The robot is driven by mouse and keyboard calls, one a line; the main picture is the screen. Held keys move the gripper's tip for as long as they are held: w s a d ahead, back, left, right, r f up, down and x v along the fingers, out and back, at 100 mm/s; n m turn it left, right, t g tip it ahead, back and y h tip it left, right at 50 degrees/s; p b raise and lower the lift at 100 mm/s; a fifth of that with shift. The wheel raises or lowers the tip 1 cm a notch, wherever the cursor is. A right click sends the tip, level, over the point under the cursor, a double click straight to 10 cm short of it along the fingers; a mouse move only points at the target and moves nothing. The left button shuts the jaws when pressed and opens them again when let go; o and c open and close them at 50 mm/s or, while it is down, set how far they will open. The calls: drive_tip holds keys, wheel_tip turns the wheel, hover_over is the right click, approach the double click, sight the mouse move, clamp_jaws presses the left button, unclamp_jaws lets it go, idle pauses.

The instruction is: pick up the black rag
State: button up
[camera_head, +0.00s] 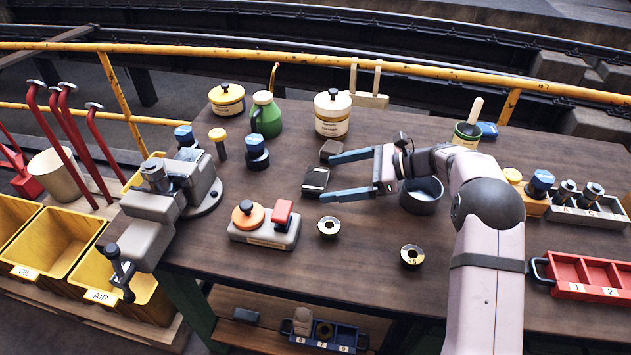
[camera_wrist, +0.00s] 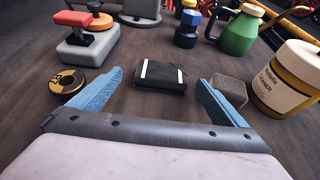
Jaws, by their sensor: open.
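The black rag (camera_head: 315,180) is a small folded dark pad with a pale stripe, lying flat on the brown workbench. In the wrist view the rag (camera_wrist: 160,77) is centred between the tips of my two blue fingers. My gripper (camera_head: 327,178) is open and empty, and its fingers point left over the bench at the rag. In the wrist view my gripper (camera_wrist: 160,76) has a clear gap on each side of the rag. I cannot tell how high the fingertips are above the bench.
A grey-brown block (camera_head: 330,149) lies close to my upper finger. A brass-and-black ring (camera_head: 329,227) is near my lower finger. A grey fixture with a red block (camera_head: 268,225) stands front left. A cream tin (camera_head: 332,113) and a green can (camera_head: 265,115) stand behind.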

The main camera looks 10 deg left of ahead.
sight(317, 178)
drive_tip(key=shift+p+x, duration=0.95)
drive_tip(key=shift+x, duration=2.05)
drive_tip(key=shift+w+r, duration=0.1)
drive_tip(key=shift+w, duration=0.1)
drive_tip(key=c, duration=1.1)
drive_tip(key=shift+r, duration=0.1)
